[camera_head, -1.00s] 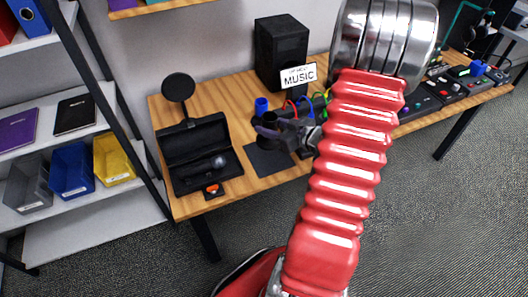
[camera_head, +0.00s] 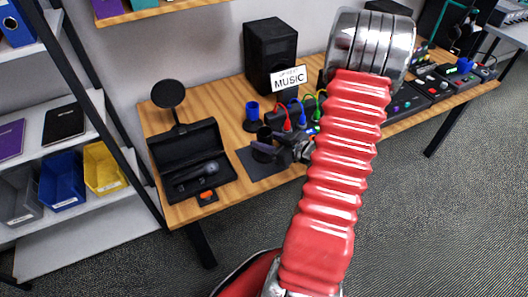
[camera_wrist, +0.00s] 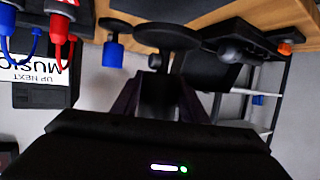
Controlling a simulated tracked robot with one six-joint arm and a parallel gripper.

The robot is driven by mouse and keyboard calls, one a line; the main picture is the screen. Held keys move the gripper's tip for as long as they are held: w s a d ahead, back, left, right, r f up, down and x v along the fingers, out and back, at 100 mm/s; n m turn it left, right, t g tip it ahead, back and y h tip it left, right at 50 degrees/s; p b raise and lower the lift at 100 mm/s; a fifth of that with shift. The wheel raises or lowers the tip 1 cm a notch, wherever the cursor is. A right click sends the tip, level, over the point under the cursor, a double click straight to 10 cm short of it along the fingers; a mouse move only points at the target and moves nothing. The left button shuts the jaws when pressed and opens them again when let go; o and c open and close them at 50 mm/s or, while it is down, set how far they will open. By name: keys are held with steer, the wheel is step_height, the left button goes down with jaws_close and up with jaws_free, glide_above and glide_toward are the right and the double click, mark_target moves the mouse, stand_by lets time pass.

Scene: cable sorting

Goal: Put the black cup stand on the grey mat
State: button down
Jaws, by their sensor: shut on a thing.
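My gripper (camera_head: 264,148) is shut on the black cup stand (camera_head: 265,134), whose dark upper part shows above the fingers in the head view. In the wrist view, which is upside down, the stand's round black base (camera_wrist: 167,37) sticks out beyond my gripper (camera_wrist: 158,98). The grey mat (camera_head: 264,170) lies flat on the wooden table, below and in front of the gripper. The gripper and wrist hide part of the mat. I cannot tell whether the stand's base touches it.
A blue cup on a black stand (camera_head: 251,112) is just behind the gripper. An open black case (camera_head: 185,150) with a microphone is left of the mat. Red, blue and green cable plugs (camera_head: 300,112) and a black speaker (camera_head: 271,55) stand behind and to the right.

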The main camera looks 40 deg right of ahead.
steer(key=shift+f, duration=0.8)
steer(key=shift+f, duration=2.05)
steer(key=shift+f, duration=0.1)
steer(key=c, duration=1.1)
jaws_free()
steer(key=shift+v, duration=6)
